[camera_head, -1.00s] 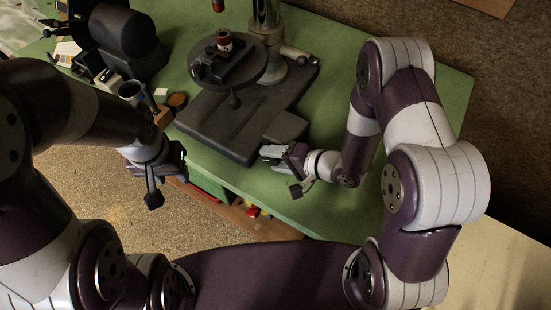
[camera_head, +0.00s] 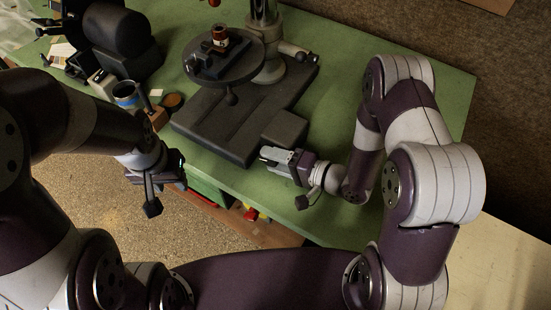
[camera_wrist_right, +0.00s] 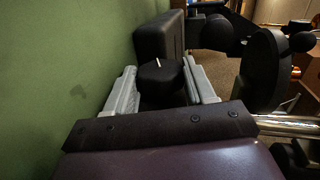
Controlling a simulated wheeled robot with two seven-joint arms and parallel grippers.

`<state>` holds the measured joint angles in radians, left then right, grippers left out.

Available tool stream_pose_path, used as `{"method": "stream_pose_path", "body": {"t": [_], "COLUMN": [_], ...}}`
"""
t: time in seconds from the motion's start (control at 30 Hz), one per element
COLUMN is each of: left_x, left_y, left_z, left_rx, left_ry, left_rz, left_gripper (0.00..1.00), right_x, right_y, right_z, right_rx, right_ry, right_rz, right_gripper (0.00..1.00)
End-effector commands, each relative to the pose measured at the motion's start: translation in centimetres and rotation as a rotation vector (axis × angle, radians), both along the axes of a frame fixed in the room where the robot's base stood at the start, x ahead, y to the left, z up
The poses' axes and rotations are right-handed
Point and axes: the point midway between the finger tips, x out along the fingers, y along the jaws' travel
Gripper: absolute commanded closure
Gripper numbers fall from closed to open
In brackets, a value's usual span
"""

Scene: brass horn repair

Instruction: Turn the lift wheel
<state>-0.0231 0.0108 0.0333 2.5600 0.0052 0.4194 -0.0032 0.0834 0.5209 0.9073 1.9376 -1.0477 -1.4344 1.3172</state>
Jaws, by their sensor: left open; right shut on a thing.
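The lift wheel (camera_wrist_right: 160,85) shows in the right wrist view as a small black round knob with a white mark on top. My right gripper (camera_wrist_right: 160,70) is shut on it, one grey finger on each side. In the head view my right gripper (camera_head: 268,155) lies low beside the dark block (camera_head: 284,129) at the front corner of the stand; the wheel is hidden there. The stand has a flat dark base (camera_head: 215,125) and a round table (camera_head: 190,68). My left gripper (camera_head: 165,178) is open and empty, at the front edge of the bench.
A dark fixture with a small copper-coloured can (camera_head: 220,36) sits on the round table. A blue-banded cup (camera_head: 127,95), a shallow round tin (camera_head: 171,101) and a black machine (camera_head: 120,35) stand to the left. The green bench (camera_head: 400,60) is clear at the back right.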

Motion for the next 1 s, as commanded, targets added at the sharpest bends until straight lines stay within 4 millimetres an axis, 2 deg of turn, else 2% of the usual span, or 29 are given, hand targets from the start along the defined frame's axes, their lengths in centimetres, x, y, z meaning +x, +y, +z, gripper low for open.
{"method": "stream_pose_path", "body": {"t": [0.03, 0.07, 0.1, 0.5, 0.63, 0.8, 1.0], "left_x": [0.0, 0.0, 0.0, 0.0, 0.0, 0.0, 0.0], "left_y": [0.0, 0.0, 0.0, 0.0, 0.0, 0.0, 0.0], "left_z": [0.0, 0.0, 0.0, 0.0, 0.9, 4.2, 6.1], "left_rx": [0.000, 0.000, 0.000, 0.000, 0.000, 0.000, 0.000], "left_ry": [0.000, 0.000, 0.000, 0.000, 0.000, 0.000, 0.000], "left_rz": [0.000, 0.000, 0.000, 0.000, 0.000, 0.000, 0.000], "left_gripper": [0.57, 0.57, 0.57, 0.57, 0.57, 0.57, 0.57], "right_x": [0.0, 0.0, 0.0, 0.0, 0.0, 0.1, 0.4], "right_y": [0.0, 0.0, 0.0, 0.0, 0.1, 0.3, 0.7], "right_z": [0.1, 0.1, 0.1, 0.0, 0.6, 1.8, 1.8], "right_rx": [0.001, 0.001, 0.001, -0.001, -0.032, -0.217, -0.493], "right_ry": [-0.001, -0.001, -0.002, 0.001, 0.023, 0.151, 0.348], "right_rz": [0.002, 0.002, 0.001, 0.001, 0.003, 0.005, 0.004], "right_gripper": [0.76, 0.36, 0.23, 0.22, 0.22, 0.22, 0.22]}}
